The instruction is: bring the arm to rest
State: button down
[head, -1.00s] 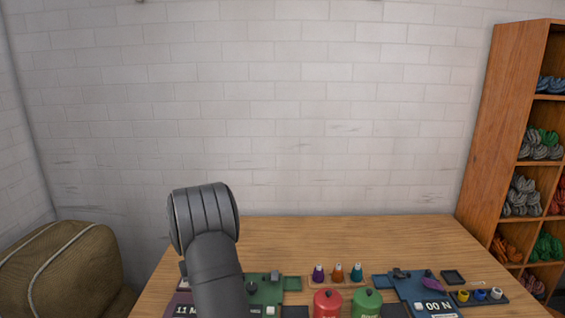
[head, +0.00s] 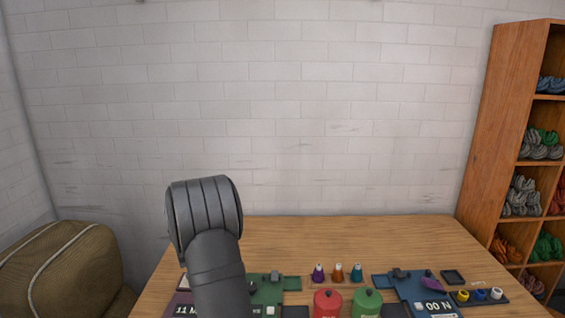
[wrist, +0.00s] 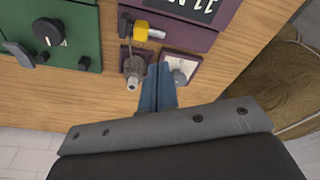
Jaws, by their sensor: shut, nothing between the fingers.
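My gripper (wrist: 158,92) shows in the wrist view, its two blue fingers together and empty. I cannot tell whether the fingertips touch either one. In the head view my arm stands bent at the lower left of the table, and the gripper itself is hidden there.
A purple panel (wrist: 185,22) with a yellow part (wrist: 148,32) and a green panel (wrist: 48,38) lie on the table (head: 330,237). A wool shelf (head: 492,130) is right, a tan bale (head: 62,268) left.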

jog(key=shift+f, duration=0.1)
notch_tip(320, 180, down, 8)
jog(key=shift+r, duration=0.1)
dwell(0.3)
jog(key=shift+r, duration=0.1)
notch_tip(320, 180, up, 8)
jog(key=f, duration=0.8)
jog(key=shift+d+f, duration=0.25)
jog(key=a, duration=0.2)
jog(key=a+r, duration=0.1)
jog(key=a, duration=0.1)
jog(key=shift+a, duration=0.4)
notch_tip(320, 180, up, 6)
jog(key=shift+r, duration=0.15)
